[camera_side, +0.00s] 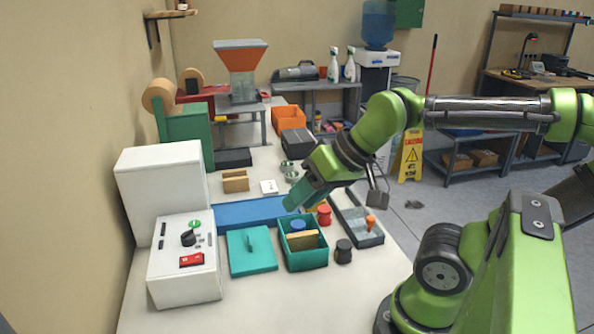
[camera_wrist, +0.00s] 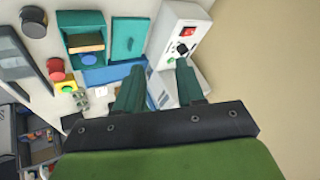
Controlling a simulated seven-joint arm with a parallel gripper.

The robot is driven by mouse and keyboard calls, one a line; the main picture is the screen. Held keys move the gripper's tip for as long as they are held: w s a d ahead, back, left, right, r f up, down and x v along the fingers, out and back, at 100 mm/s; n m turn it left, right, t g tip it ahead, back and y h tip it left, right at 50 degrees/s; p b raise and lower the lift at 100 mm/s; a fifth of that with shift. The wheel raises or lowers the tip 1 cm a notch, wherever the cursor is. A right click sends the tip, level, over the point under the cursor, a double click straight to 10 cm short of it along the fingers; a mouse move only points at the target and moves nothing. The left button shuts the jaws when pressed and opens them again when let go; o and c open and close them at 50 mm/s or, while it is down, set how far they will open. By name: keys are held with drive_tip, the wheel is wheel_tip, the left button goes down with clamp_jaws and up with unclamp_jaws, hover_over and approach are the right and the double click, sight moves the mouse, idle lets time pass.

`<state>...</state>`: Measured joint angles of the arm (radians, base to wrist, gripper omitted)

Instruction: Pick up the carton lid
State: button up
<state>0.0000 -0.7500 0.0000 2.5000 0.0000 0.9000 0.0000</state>
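The carton lid (camera_side: 252,252) is a flat teal plate with a small raised handle. It lies on the white table between the white control box and the open teal carton (camera_side: 304,261). In the wrist view the lid (camera_wrist: 124,30) is ahead of the fingers, beside the carton (camera_wrist: 82,17). The carton holds a blue round piece (camera_side: 298,225) and a tan block (camera_side: 302,240). My gripper (camera_side: 292,202) is above and behind the carton, apart from the lid. In the wrist view its two teal fingers (camera_wrist: 160,78) are spread with nothing between them.
A white control box (camera_side: 185,272) stands left of the lid. A blue strip (camera_side: 250,212) runs behind it. A dark round knob (camera_side: 343,251), a red piece (camera_side: 324,215) and a grey tray (camera_side: 358,228) are right of the carton. The table front is clear.

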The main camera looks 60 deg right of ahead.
drive_tip(key=shift+f, duration=0.1)
drive_tip(key=m+g+h, duration=0.2)
drive_tip(key=m+g, duration=0.3)
drive_tip(key=g, duration=0.2)
hover_over(250, 239)
wheel_tip(250, 239, down, 5)
wheel_tip(250, 239, down, 12)
drive_tip(key=shift+s+r, duration=0.1)
drive_tip(key=shift+r, duration=0.1)
drive_tip(key=shift+a+f, duration=0.1)
drive_tip(key=shift+f, duration=2.6)
drive_tip(key=shift+c, duration=0.4)
clamp_jaws()
